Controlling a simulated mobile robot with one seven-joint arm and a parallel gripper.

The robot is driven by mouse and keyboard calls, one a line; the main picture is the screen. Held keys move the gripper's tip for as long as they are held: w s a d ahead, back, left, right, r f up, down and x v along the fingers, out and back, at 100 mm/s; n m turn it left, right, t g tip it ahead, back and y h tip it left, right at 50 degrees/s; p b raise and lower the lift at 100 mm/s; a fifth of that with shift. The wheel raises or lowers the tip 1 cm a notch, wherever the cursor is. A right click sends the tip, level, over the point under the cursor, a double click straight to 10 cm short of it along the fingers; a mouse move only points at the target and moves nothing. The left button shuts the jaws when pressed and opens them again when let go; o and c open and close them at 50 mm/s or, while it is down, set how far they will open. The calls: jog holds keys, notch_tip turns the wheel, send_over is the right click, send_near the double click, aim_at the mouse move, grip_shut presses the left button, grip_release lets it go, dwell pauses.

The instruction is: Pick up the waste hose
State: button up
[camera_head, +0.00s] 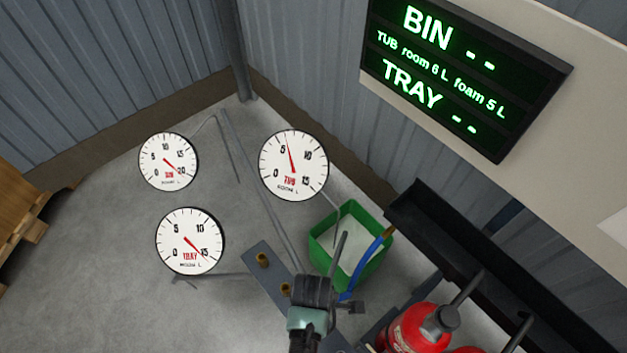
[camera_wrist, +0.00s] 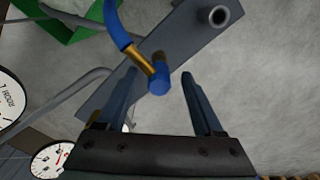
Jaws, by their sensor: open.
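A blue hose (camera_head: 362,268), the only hose I see, hangs over the near right side of the green tub (camera_head: 377,277) and has a brass-coloured piece at its top. In the wrist view the hose (camera_wrist: 118,28) runs down to a brass collar and a blue round end. My gripper (camera_wrist: 159,73) is open, and the hose's blue end shows between its two fingers. I cannot tell if it is within the jaws or beyond them.
A grey plate (camera_head: 258,252) with brass stubs lies beside my gripper. Red extinguishers (camera_head: 412,330) stand at lower right. Dials marked TUB (camera_head: 293,166), TRAY (camera_head: 190,241) and a third (camera_head: 168,161) stand left. A lit board (camera_head: 460,70) hangs above.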

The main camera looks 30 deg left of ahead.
jog(key=shift+f, duration=0.15)
grip_shut()
dwell(0.4)
notch_tip(320, 180, up, 10)
jog(key=shift+r+p, duration=0.1)
jog(key=shift+p, duration=0.85)
